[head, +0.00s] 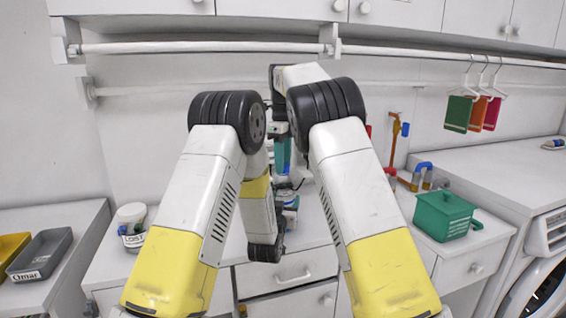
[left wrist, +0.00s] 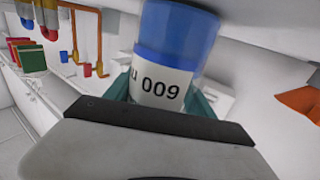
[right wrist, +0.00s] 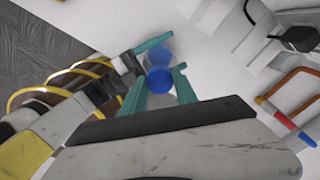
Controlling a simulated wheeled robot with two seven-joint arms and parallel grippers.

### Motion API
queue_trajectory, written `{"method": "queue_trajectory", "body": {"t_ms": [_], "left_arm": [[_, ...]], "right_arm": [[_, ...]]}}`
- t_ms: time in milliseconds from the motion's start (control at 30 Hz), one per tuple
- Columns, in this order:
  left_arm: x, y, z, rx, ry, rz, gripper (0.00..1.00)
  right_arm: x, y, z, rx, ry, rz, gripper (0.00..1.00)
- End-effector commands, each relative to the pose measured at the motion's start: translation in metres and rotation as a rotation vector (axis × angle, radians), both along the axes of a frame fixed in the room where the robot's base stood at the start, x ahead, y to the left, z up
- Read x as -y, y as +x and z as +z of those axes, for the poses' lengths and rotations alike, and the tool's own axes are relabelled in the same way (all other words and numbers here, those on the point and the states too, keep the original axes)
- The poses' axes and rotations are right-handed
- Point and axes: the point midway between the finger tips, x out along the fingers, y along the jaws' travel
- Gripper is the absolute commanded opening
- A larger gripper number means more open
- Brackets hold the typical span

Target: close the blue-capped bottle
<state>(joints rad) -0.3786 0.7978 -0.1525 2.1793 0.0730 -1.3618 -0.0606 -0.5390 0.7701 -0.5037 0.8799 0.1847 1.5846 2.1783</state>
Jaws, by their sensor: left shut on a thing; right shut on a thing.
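The bottle (left wrist: 163,85) has a white label reading 009 and a blue upper part in the left wrist view. My left gripper (left wrist: 160,100) is shut on it, teal fingers on both sides. In the head view a bit of the blue bottle (head: 290,203) shows at the centre, mostly hidden by my arms. My right gripper (head: 283,155) reaches down above it. In the right wrist view its teal fingers are shut around a round blue cap (right wrist: 159,78). Whether the cap touches the bottle's neck cannot be told.
A white counter carries a lidded jar (head: 132,225) at left and a green box (head: 445,216) at right. Grey and yellow trays (head: 40,254) lie far left. An orange and blue pipe piece (head: 422,174) stands behind the box. A rail (head: 200,47) runs overhead.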

Motion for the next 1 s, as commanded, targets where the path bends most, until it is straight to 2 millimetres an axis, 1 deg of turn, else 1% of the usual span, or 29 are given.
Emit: {"method": "queue_trajectory", "body": {"t_ms": [33,200,300,400,533,800,833,933,1000], "left_arm": [[0.0005,-0.0005,-0.0006,-0.001,0.0,-0.001,0.0],[0.0005,-0.0006,-0.0007,-0.001,0.0,-0.001,0.0],[0.0005,-0.0006,-0.0007,-0.001,0.0,-0.001,0.0],[0.0005,-0.0006,-0.0006,-0.001,0.0,-0.001,0.0],[0.0003,-0.0006,-0.0007,-0.002,0.0,-0.001,0.0],[0.0002,-0.0005,-0.0007,-0.002,0.0,-0.001,0.0],[0.0002,-0.0005,-0.0007,-0.002,0.0,-0.001,0.0],[0.0001,-0.0004,-0.0007,-0.002,0.0,0.0,0.0],[0.0,-0.0004,-0.0007,-0.002,0.0,0.0,0.0]], "right_arm": [[-0.0004,0.0008,0.0009,0.005,-0.001,-0.104,0.0],[-0.0002,0.0009,0.0002,0.005,-0.001,-0.5,0.0],[0.0,0.0009,-0.0009,0.004,-0.003,-0.713,0.0],[0.0004,0.0008,-0.0012,0.003,-0.004,-0.857,0.0],[0.0003,0.0007,0.0001,0.004,0.0,-0.934,0.0],[0.0007,0.0008,0.0004,0.003,0.001,-0.942,0.0],[0.0007,0.0008,0.0004,0.003,0.001,-0.942,0.36],[0.0006,0.0006,0.0002,0.003,0.001,-0.941,0.56],[0.0006,0.0005,0.0,0.002,0.0,-0.941,0.56]]}}
